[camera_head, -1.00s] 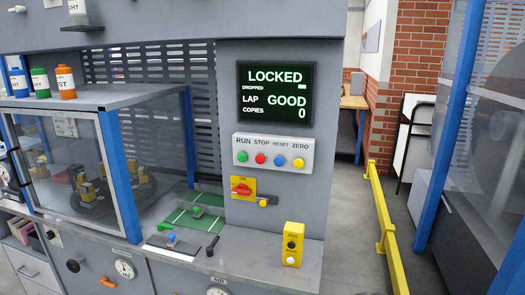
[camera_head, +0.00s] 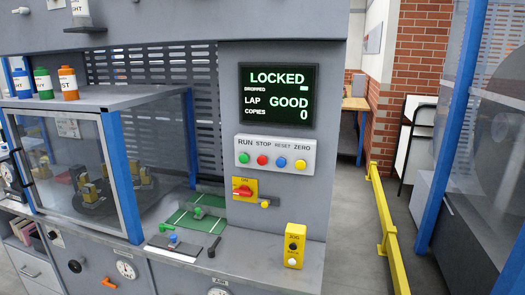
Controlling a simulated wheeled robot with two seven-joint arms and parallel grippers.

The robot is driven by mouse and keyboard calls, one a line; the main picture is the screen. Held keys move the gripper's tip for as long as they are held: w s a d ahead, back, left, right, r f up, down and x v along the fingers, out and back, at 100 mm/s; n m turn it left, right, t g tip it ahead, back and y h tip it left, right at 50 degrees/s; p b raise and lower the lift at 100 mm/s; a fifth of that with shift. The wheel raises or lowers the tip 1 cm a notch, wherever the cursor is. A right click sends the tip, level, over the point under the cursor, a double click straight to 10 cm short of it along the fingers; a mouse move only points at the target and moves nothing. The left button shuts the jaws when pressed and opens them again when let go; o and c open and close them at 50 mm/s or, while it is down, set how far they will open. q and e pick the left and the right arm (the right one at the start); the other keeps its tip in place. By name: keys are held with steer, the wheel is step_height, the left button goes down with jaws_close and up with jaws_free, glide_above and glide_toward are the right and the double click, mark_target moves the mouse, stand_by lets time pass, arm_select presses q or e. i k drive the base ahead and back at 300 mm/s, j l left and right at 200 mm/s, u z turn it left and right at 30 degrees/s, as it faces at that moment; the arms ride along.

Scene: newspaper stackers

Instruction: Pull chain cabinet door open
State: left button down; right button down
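No door that I can identify for certain as the chain cabinet door shows in the head view. A clear guard door (camera_head: 75,170) in a grey frame stands closed at the left, between blue posts, with dark and yellow mechanisms behind it. Lower grey panels (camera_head: 170,275) with gauges and an orange handle (camera_head: 109,283) run along the bottom edge and are partly cut off. Neither of my grippers is in view.
A screen (camera_head: 277,95) reads LOCKED, LAP GOOD, COPIES 0. Below it are a button panel (camera_head: 275,156), a red switch on a yellow plate (camera_head: 244,190) and a yellow jog box (camera_head: 294,246). A yellow rail (camera_head: 382,225) borders open floor at the right.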

mark_target(8, 113)
steer(key=u, duration=1.3)
